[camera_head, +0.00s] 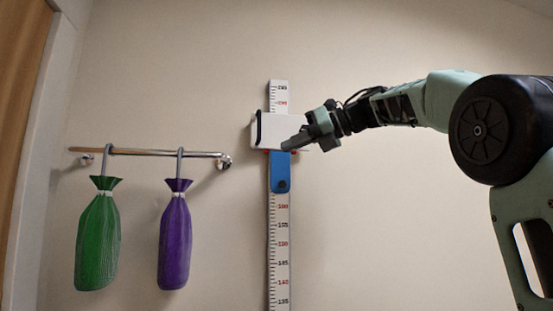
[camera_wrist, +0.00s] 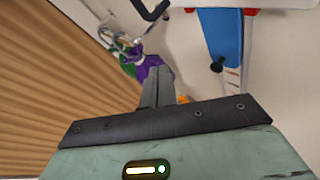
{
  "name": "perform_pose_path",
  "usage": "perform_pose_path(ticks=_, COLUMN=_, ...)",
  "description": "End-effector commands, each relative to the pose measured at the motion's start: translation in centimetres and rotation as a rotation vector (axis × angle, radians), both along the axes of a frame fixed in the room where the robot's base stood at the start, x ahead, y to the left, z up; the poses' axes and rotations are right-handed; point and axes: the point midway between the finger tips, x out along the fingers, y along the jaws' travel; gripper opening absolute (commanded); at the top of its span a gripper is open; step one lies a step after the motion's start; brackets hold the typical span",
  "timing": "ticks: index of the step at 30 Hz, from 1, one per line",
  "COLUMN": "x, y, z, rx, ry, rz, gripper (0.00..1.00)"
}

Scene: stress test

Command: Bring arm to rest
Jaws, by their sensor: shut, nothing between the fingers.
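My arm reaches in from the right in the head view, raised and stretched to the left. My gripper (camera_head: 290,143) is shut and empty. Its fingers are in front of the wall-mounted height gauge (camera_head: 281,240), near the gauge's white slider (camera_head: 272,131) and blue part (camera_head: 281,172). I cannot tell whether they touch it. In the wrist view the closed fingers (camera_wrist: 158,88) point up the picture, with the blue part (camera_wrist: 222,35) to their right and apart from them in the picture.
A metal rail (camera_head: 145,153) on the wall at left holds a hanging green bag (camera_head: 98,240) and purple bag (camera_head: 175,240). A wooden panel (camera_head: 20,60) stands at the far left. The wall right of the gauge, below my arm, is bare.

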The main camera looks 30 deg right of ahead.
Motion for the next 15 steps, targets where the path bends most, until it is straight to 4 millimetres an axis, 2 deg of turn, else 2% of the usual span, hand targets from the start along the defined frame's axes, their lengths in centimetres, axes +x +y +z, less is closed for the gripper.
perform_pose_path(ticks=6, x=-1.30, y=-1.12, z=0.57, rx=0.001, ry=-0.001, rz=0.000, gripper=0.00)
perform_pose_path(ticks=15, x=-1.40, y=-1.20, z=0.67, rx=0.000, ry=0.000, rz=0.000, gripper=0.00)
